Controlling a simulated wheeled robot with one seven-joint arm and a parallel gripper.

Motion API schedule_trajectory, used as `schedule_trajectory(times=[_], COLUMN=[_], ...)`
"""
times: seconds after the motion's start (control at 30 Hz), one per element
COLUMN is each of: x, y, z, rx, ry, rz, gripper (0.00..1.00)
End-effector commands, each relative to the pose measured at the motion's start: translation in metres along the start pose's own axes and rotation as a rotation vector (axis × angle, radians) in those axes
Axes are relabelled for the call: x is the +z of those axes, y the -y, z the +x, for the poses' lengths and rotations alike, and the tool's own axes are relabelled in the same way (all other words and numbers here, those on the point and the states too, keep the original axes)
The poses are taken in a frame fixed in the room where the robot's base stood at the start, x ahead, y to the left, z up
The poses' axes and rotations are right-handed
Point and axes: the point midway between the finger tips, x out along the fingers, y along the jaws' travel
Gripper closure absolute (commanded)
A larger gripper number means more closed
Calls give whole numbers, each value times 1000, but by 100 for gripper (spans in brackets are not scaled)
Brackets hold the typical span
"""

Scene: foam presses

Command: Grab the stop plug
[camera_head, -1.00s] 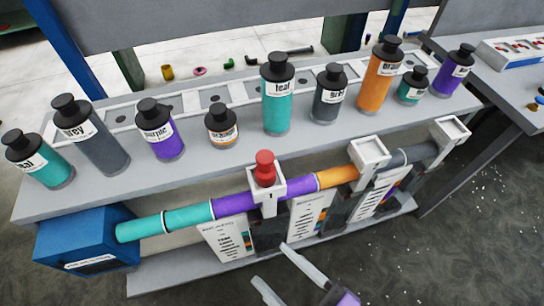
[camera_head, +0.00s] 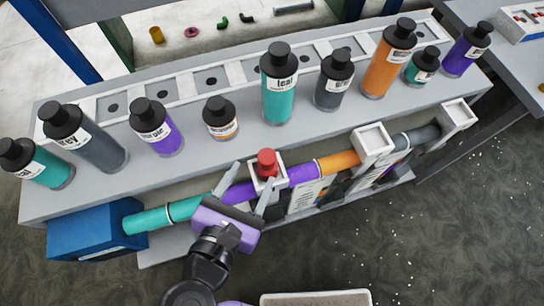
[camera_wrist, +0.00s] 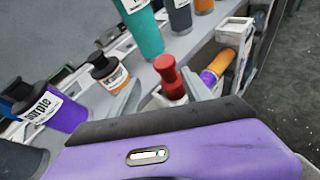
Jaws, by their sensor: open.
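The red stop plug (camera_head: 267,163) stands upright in a white square holder (camera_head: 282,181) on the front pipe run. It also shows in the wrist view (camera_wrist: 168,78), between and beyond my fingertips. My gripper (camera_head: 252,182), with a purple body, is open and empty. One finger is left of the plug and the other is close to its right side, in front of the holder. I cannot tell whether the right finger touches the holder. The lower part of the plug is hidden inside the holder.
Several bottles stand on the grey bench behind, including a tall teal bottle (camera_head: 278,90) and a small orange one (camera_head: 220,120). The coloured pipe (camera_head: 338,162) runs from the blue box (camera_head: 92,232) past more white holders (camera_head: 373,140). Open floor lies at the right front.

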Motion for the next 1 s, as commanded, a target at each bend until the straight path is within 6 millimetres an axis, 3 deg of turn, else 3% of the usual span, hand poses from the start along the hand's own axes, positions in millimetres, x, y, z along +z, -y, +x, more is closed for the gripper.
schedule_trajectory(times=[0.1, 0.23, 0.8, 1.0], x=[-1, -2, -8, -8], y=[12, 13, 12, 12], z=[0, 7, 73, 78], rx=[-48, -51, -47, -46], ry=[-9, -12, -13, -13], rz=[-85, -115, -113, -112], gripper=[43, 43, 43, 43])
